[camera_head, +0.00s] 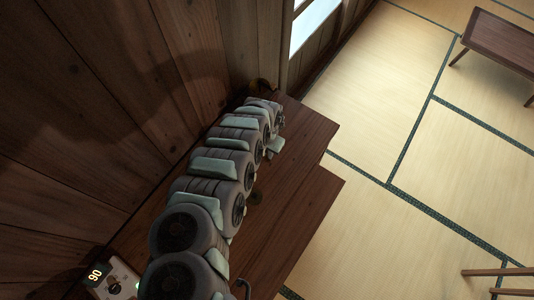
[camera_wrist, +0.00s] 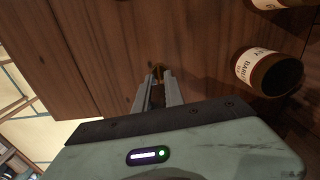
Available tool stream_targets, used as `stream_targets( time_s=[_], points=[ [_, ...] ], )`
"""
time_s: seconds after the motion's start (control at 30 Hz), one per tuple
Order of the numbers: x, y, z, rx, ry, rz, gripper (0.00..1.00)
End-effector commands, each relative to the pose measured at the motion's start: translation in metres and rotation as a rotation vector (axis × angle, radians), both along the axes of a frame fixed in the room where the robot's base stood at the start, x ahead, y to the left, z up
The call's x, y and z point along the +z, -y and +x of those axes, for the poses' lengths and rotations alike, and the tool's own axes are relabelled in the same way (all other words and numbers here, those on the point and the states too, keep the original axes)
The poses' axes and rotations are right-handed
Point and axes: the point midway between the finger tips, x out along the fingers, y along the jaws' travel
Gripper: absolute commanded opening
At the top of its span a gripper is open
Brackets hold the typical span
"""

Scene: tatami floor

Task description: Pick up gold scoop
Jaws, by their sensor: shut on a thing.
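A small gold piece, which looks like the gold scoop (camera_wrist: 158,70), shows at the tips of my gripper (camera_wrist: 157,80) in the wrist view. The two fingers are close together with the gold piece between them. Most of the scoop is hidden by the fingers, and its shape cannot be made out. Dark wood lies behind it; I cannot tell whether the scoop touches it. In the head view my arm runs along the wooden surface and hides the fingertips and the scoop.
A brown jar with a white label (camera_wrist: 265,72) stands right of my gripper in the wrist view. Another jar (camera_wrist: 278,3) is cut off at the top right. In the head view a wooden wall (camera_head: 120,90) borders the wooden surface (camera_head: 300,195). A low table (camera_head: 500,40) stands on the tatami.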

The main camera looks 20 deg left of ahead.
Motion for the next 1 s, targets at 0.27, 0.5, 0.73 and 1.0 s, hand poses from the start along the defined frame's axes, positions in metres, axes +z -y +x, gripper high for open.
stream_targets(
  time_s=[0.27, 0.5, 0.73, 1.0],
  points=[
    [0.048, -0.006, -0.002, 0.003, -0.003, 0.01, 0.0],
    [0.104, -0.006, -0.002, 0.003, -0.003, 0.011, 0.0],
    [0.152, -0.005, -0.002, 0.003, -0.003, 0.008, 0.0],
    [0.181, -0.003, -0.002, 0.002, -0.003, 0.004, 0.0]
  ],
)
